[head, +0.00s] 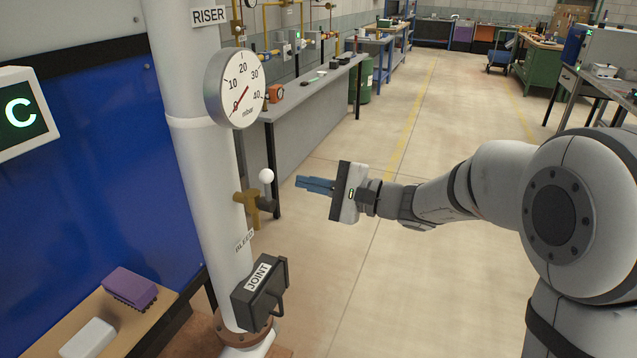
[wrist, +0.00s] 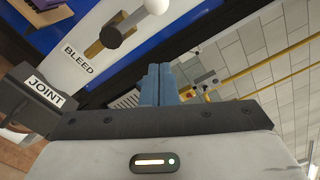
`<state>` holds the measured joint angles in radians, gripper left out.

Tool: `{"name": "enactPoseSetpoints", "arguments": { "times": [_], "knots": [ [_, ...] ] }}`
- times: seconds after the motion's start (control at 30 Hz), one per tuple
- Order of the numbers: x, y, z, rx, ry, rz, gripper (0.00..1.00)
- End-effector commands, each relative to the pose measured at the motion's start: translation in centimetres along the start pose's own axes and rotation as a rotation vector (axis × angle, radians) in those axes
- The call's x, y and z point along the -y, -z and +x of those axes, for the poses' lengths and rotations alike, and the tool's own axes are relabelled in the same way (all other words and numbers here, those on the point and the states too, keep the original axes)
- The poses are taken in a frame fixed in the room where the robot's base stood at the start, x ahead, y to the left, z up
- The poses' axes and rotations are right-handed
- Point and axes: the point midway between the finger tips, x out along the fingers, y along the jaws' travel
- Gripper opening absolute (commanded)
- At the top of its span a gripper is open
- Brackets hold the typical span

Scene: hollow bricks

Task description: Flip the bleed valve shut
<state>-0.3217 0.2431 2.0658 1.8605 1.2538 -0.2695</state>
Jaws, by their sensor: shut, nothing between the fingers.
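The bleed valve (head: 250,205) is a small brass fitting on the side of the white riser pipe (head: 208,190), above the BLEED label. My gripper (head: 298,183) has blue fingers, closed together and empty. It points left toward the knob, a short gap to its right and slightly lower in the head view.
A round gauge (head: 235,88) is on the riser above the valve. A dark JOINT box (head: 260,293) is clamped below it. A grey bench (head: 310,105) stands behind. The floor right of the pipe is clear.

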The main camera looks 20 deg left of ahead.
Motion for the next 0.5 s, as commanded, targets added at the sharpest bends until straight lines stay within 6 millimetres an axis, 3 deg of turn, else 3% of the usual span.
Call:
{"name": "enactPoseSetpoints", "arguments": {
  "times": [0.27,0.5],
  "knots": [
    [0.0,-0.2,6.2,0.004,-0.003,0.002,0.00],
    [0.1,-3.2,4.8,0.001,0.000,0.001,0.00]
  ]
}}
